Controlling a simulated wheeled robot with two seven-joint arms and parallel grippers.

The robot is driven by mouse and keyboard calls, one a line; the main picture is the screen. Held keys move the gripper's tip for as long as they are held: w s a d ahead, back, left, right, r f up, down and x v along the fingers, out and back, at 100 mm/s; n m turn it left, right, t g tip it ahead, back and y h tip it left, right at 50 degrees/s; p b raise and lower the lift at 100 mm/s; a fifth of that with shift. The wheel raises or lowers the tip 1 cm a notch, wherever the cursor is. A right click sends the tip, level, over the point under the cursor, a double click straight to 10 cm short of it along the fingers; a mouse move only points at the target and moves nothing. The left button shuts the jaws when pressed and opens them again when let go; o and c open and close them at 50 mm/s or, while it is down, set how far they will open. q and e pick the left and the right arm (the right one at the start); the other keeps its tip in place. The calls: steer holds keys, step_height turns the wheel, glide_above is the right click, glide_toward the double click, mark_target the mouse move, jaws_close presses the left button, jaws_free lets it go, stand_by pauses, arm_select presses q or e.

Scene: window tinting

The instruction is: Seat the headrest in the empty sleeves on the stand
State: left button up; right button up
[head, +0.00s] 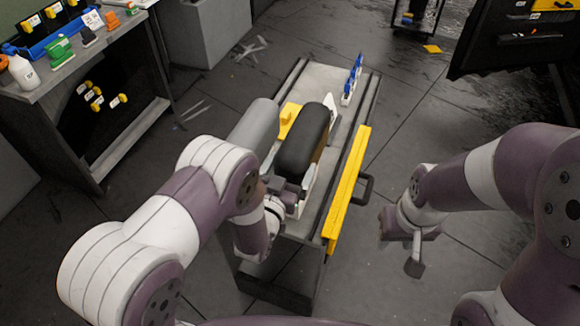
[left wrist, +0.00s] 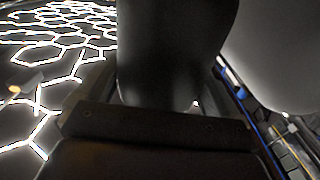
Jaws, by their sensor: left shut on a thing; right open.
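A black, rounded headrest (head: 305,140) is over the cart in the middle of the head view. My left gripper (head: 290,192) is shut on its near end. The headrest also fills the upper middle of the left wrist view (left wrist: 175,50), beyond the dark gripper bar. White parts, perhaps of the stand (head: 310,187), show beside and below it. I cannot see its posts or the sleeves, so I cannot tell whether they meet. My right gripper (head: 413,250) is open and empty, off the cart's right side.
A grey rounded piece (head: 252,130) lies just left of the headrest. A yellow rail (head: 347,190) runs along the cart's right edge, and a yellow block (head: 289,118) is behind. Blue-and-white items (head: 352,80) stand at the far end. A workbench (head: 70,75) is far left.

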arm_select(q)
steer(key=shift+f+b, duration=1.4)
steer(key=shift+f, duration=0.1)
steer(key=o, duration=1.1)
